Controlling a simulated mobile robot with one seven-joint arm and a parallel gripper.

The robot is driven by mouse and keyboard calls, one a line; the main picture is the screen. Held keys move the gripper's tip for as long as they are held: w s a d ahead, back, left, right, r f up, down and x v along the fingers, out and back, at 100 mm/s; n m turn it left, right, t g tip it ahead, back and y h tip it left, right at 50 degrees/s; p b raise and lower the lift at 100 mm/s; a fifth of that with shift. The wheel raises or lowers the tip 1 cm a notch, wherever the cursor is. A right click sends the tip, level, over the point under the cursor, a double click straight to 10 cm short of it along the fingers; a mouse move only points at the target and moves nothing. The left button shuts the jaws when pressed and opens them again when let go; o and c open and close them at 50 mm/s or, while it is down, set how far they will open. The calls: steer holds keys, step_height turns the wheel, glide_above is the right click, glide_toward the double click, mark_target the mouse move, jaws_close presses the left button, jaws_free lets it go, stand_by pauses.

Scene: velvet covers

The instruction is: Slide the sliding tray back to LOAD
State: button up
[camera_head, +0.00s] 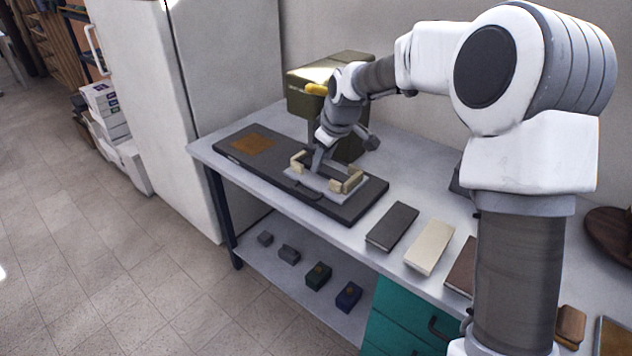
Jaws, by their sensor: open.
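A brown patch (253,143) marks the left end of the base; no LOAD lettering is readable. My gripper (317,171) is open and points down over the left part of the tray, between its cream blocks. I cannot tell whether the fingers touch the tray.
An olive-green press-like machine (313,92) with a yellow part stands behind the base. A dark book (392,227), a cream book (429,247) and a brown book (461,268) lie to the right on the bench (279,201). Small blocks sit on the lower shelf (290,271).

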mark_target(308, 195)
steer(key=b+x, duration=0.1)
steer(key=x, duration=1.7)
jaws_close()
stand_by(0.9)
